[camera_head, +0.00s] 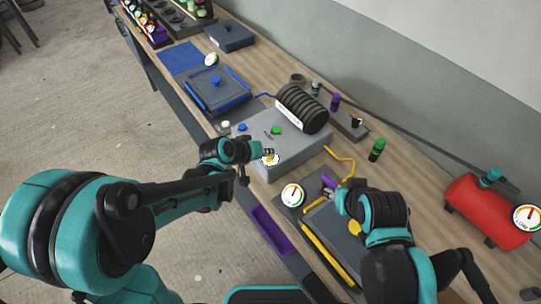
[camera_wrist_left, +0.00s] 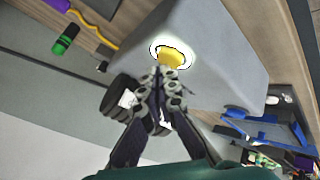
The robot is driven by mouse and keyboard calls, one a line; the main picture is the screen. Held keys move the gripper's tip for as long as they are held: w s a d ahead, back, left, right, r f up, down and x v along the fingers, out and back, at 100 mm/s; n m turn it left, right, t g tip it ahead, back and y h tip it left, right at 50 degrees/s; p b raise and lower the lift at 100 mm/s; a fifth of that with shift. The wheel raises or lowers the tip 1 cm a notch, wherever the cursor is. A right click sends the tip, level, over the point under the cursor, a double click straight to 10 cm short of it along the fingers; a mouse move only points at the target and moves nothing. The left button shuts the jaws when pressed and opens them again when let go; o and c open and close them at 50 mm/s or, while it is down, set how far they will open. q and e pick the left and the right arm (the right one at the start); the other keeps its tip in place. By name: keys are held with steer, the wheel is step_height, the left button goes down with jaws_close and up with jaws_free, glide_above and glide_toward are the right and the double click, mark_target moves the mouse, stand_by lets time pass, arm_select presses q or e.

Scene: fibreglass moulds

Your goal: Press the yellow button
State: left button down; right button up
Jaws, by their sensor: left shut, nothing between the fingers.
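The yellow button (camera_head: 270,159) sits in a bright white ring on the near part of the grey box (camera_head: 285,160). In the left wrist view the yellow button (camera_wrist_left: 173,57) shows large, just past my fingertips. My left gripper (camera_head: 268,151) is shut and empty, with its tips right at the button. In the wrist view the tips of my left gripper (camera_wrist_left: 160,72) overlap the button's lower edge; I cannot tell whether they touch it. My right gripper (camera_head: 337,200) is over the grey mould with yellow edges; its fingers are partly hidden.
A round gauge (camera_head: 292,195) is nearer me. A red tank (camera_head: 485,210) stands at right, a blue-edged mould (camera_head: 217,92) behind left.

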mark_target(268, 159)
arm_select(q)
step_height(268, 159, up, 6)
steer(key=p, duration=0.4)
steer(key=shift+p, duration=0.4)
